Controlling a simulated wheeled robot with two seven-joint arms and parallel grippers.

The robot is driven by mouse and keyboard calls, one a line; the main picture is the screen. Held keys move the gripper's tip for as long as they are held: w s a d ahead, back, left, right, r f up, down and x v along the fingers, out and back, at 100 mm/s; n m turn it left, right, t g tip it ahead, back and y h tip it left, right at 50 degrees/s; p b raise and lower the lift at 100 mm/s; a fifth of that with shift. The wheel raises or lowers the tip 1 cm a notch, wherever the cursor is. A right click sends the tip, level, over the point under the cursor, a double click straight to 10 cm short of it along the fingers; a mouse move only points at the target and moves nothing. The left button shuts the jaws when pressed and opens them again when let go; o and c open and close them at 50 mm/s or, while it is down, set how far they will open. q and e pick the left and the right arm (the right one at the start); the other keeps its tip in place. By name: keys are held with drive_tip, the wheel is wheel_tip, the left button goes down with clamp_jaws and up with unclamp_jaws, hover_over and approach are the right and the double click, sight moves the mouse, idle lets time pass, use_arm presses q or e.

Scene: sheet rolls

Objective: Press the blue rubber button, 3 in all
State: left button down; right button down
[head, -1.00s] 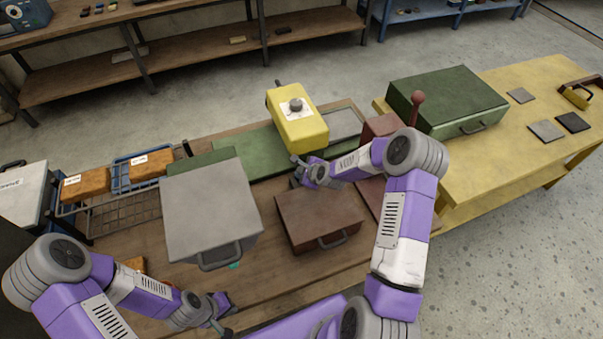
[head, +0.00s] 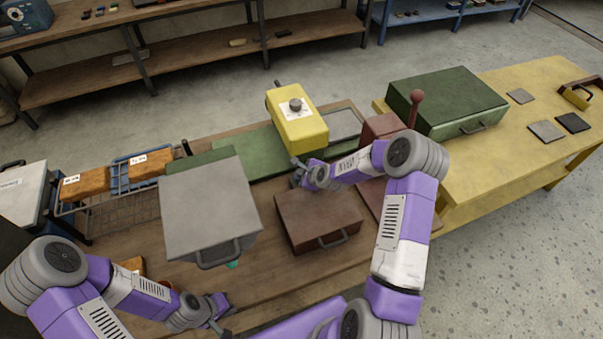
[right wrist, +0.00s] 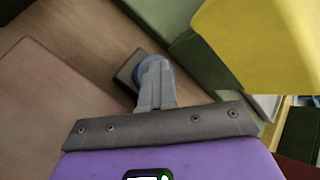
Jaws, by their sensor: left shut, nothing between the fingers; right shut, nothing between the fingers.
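The blue rubber button (right wrist: 168,71) shows in the right wrist view as a round blue shape on a dark base (right wrist: 127,74). My right gripper (right wrist: 155,64) is shut and empty, its fingertips in front of the button and covering much of it. I cannot tell whether they touch or press it. In the head view my right gripper (head: 297,172) is low at the back left corner of the brown case, and the button is not clearly visible there. My left gripper (head: 224,324) is shut and empty near the table's front edge.
A grey case (head: 205,205) and a brown case (head: 318,220) stand on the wooden table. A yellow box with a grey knob (head: 299,128) is just behind my right gripper. A wire basket (head: 110,215) is at left; a green case (head: 448,100) is on the yellow table.

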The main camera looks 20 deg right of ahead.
use_arm(q)
drive_tip(key=shift+s+a+f, duration=0.15)
drive_tip(key=shift+s+f, duration=0.05)
drive_tip(key=shift+f, duration=0.5)
use_arm(e)
drive_tip(key=shift+s+f, duration=0.1)
drive_tip(key=shift+f, duration=0.25)
use_arm(q)
drive_tip(key=shift+w+r+p, duration=0.2)
drive_tip(key=shift+r+p, duration=0.25)
drive_tip(key=shift+p, duration=0.25)
use_arm(e)
drive_tip(key=shift+w+d+r, duration=0.15)
drive_tip(key=shift+w+r, duration=0.2)
drive_tip(key=shift+r, duration=0.25)
drive_tip(key=shift+w+d+r, duration=0.1)
drive_tip(key=shift+w+r, duration=0.25)
drive_tip(key=shift+r, duration=0.25)
